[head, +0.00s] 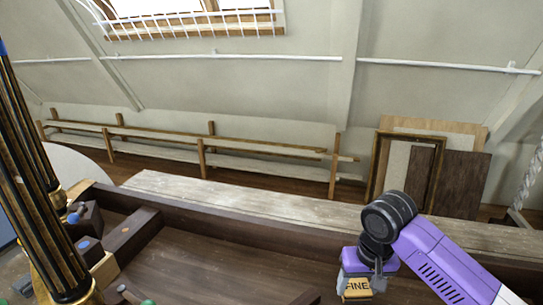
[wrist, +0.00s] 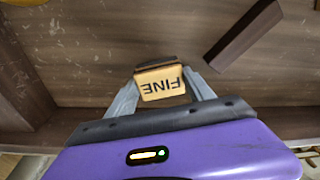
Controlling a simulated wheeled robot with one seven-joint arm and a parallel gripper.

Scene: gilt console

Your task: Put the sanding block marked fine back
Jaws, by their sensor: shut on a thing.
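The sanding block marked FINE (head: 357,287) is a small tan block with a dark layer along one side. It is in my gripper (head: 358,272), low at the right of the head view. In the wrist view the block (wrist: 160,84) sits between both grey fingers, its lettering upside down. My gripper is shut on it. It is over a dark brown wooden surface (head: 220,265); I cannot tell how high above it.
A dark wooden bar (wrist: 243,34) lies right of the block in the wrist view. At left stand black-and-gilt columns (head: 45,200), with dark wooden blocks (head: 118,235) beside them. A pale plank ledge (head: 250,205) runs behind. The middle surface is clear.

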